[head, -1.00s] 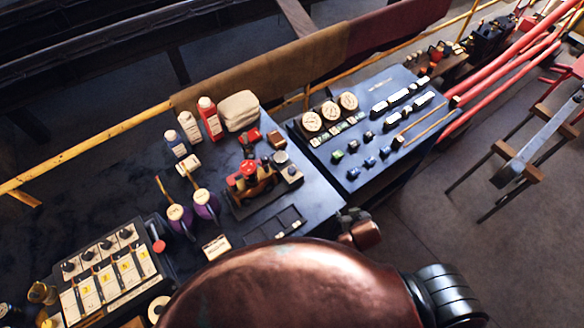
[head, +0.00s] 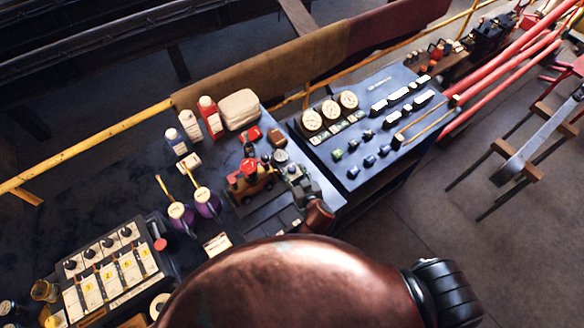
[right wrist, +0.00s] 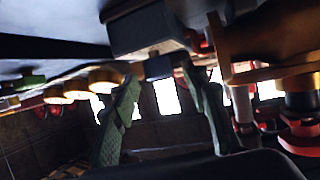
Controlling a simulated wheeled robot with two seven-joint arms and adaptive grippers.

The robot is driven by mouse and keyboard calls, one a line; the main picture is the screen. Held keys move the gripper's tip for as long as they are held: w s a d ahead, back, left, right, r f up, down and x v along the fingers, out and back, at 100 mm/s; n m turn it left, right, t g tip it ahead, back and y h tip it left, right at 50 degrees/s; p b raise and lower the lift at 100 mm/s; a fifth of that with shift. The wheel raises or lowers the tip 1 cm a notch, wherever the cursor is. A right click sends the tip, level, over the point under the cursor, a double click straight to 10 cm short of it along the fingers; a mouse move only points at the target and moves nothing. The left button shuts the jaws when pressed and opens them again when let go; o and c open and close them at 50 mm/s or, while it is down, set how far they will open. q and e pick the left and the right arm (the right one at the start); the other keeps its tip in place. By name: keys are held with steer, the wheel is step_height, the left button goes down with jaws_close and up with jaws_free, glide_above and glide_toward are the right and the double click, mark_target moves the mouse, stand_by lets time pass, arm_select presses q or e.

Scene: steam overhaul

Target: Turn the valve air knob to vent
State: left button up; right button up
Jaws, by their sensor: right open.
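My right gripper (head: 298,182) is over the dark bench, just right of a small brass and red model engine (head: 250,182). In the right wrist view the two green fingers of this gripper (right wrist: 160,80) are spread apart. A grey block (right wrist: 148,32) is ahead of them, with a small blue-grey piece (right wrist: 158,68) between the fingertips in the picture; I cannot tell whether they touch it. Which part is the valve air knob, and its marking, is not readable. In the head view the gripper hides part of a grey block beside the engine. My left gripper is not in view.
Two purple jugs (head: 207,201) stand left of the engine, with bottles (head: 210,118) behind. A blue panel (head: 370,78) with gauges (head: 331,110) and several knobs is to the right. A knobbed control box (head: 100,265) is at lower left.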

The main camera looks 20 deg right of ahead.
steer(key=shift+x, duration=1.35)
steer(key=shift+c, duration=0.3)
jaws_close()
